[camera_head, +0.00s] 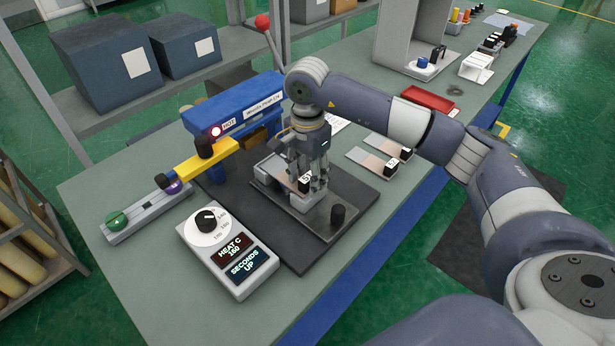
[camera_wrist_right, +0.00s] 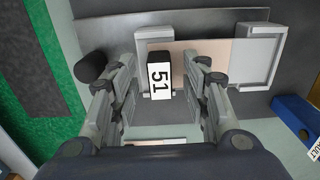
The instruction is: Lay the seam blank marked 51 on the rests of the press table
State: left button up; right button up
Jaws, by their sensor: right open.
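The seam blank marked 51 (camera_wrist_right: 215,62) is a thin pale plate with a black block at one end carrying a white 51 label (camera_wrist_right: 160,84). In the head view the blank (camera_head: 277,168) lies across the grey rests of the press table (camera_head: 262,178); the far rest (camera_wrist_right: 264,62) shows around its end in the wrist view. My right gripper (camera_head: 308,186) is over the block. In the right wrist view its open fingers (camera_wrist_right: 163,80) stand on both sides of the block, with visible gaps. Part of the near rest is hidden by the fingers. My left gripper is not in view.
The blue press arm (camera_head: 235,105) with a lit red lamp stands behind the rests. A black knob (camera_head: 338,214) stands at the plate's front corner. Two other blanks (camera_head: 372,160) lie to the right, near a red tray (camera_head: 428,101).

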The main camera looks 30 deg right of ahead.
notch_tip(320, 180, up, 11)
dwell(0.3)
jog(key=shift+s, duration=0.1)
dwell(0.4)
